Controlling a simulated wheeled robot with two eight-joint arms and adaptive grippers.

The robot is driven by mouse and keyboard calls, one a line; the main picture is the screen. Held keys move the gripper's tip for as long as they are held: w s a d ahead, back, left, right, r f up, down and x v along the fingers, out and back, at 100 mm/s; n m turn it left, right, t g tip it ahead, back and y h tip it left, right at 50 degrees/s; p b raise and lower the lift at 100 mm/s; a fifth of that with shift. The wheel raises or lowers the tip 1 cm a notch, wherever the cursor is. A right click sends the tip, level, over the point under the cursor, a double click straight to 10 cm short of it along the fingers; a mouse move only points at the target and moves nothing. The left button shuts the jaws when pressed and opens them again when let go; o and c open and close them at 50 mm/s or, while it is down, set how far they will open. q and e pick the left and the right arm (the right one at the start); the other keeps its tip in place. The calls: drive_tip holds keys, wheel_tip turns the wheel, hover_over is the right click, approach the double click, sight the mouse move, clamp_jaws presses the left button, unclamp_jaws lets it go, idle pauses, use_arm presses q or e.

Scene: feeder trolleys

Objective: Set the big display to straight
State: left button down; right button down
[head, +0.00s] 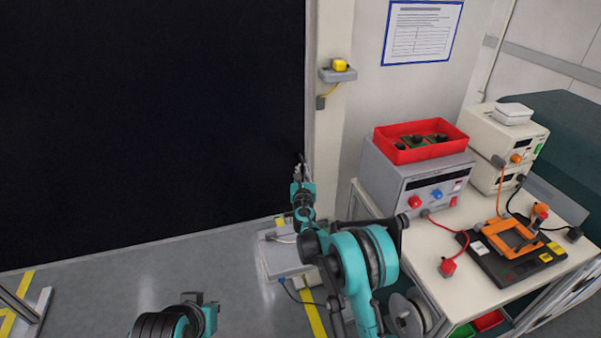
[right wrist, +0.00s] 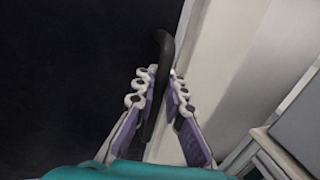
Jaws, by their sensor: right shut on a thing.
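The big display (head: 150,120) is a large, dark, flat panel filling the left of the head view. Its right edge meets a pale post. It also fills the left of the right wrist view (right wrist: 60,80). My right gripper (head: 301,170) is at this right edge. In the right wrist view, its fingers (right wrist: 161,78) are shut on a black curved handle (right wrist: 163,48), which stands between the purple pads. The handle's far end is hard to make out against the dark panel.
A pale post (head: 330,130) carries a small grey box with a yellow button (head: 340,65). A trolley (head: 490,284) with instruments and a red bin (head: 420,155) stands at the right. A low grey box (head: 283,258) lies on the floor near my right arm.

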drive_tip(key=c, duration=1.8)
unclamp_jaws()
drive_tip(key=shift+c, duration=0.2)
drive_tip(key=shift+s, duration=0.15)
drive_tip(key=s, duration=1.2)
drive_tip(key=shift+a, duration=0.2)
